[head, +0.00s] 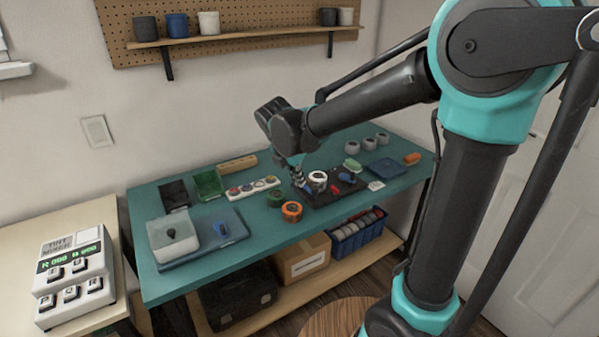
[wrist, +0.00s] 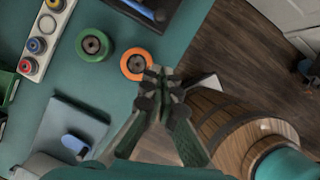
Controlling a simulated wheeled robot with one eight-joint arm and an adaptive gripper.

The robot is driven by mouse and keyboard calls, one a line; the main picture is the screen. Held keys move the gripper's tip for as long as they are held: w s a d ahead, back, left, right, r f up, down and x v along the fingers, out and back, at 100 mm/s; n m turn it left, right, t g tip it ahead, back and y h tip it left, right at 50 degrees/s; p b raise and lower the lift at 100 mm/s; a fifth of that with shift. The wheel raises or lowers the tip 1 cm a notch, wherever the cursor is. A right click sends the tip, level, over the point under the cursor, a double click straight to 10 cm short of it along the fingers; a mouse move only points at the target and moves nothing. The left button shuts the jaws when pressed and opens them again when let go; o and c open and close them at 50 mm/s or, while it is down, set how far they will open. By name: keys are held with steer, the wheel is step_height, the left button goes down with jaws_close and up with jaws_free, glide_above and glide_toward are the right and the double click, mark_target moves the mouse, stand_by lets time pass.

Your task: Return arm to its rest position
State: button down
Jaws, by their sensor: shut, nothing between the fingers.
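My gripper (head: 298,181) is above the teal workbench (head: 250,243), close to the dark board mat (head: 320,199) in the head view. In the wrist view my gripper (wrist: 163,72) is shut with nothing between its fingers. Its tips appear just beside the orange roll (wrist: 137,64) and over the bench's front edge. The orange roll also shows in the head view (head: 292,211), with a green roll (head: 277,198) behind it. My arm reaches out from the right over the bench.
A white strip with coloured round parts (head: 252,188), a green bin (head: 209,184) and a grey-lidded box (head: 173,236) stand on the bench's left half. A tint mixer (head: 75,277) is at far left. A wooden barrel (wrist: 225,120) stands in front of the bench.

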steer(key=s+d+f+m+y, duration=0.1)
steer(key=s+d+f+m, duration=0.2)
steer(key=s+d+m, duration=0.2)
steer(key=s+d+f+m, duration=0.4)
steer(key=d+m, duration=0.5)
steer(key=m, duration=0.5)
steer(key=s+d+f+m+y, duration=0.1)
steer(key=s+d+f+m, duration=0.3)
steer(key=m, duration=0.5)
steer(key=s+d, duration=0.2)
steer(key=d, duration=0.1)
steer(key=shift+s+d+t+y, duration=0.15)
steer(key=shift+s+t+y, duration=0.05)
steer(key=shift+t+y, duration=0.1)
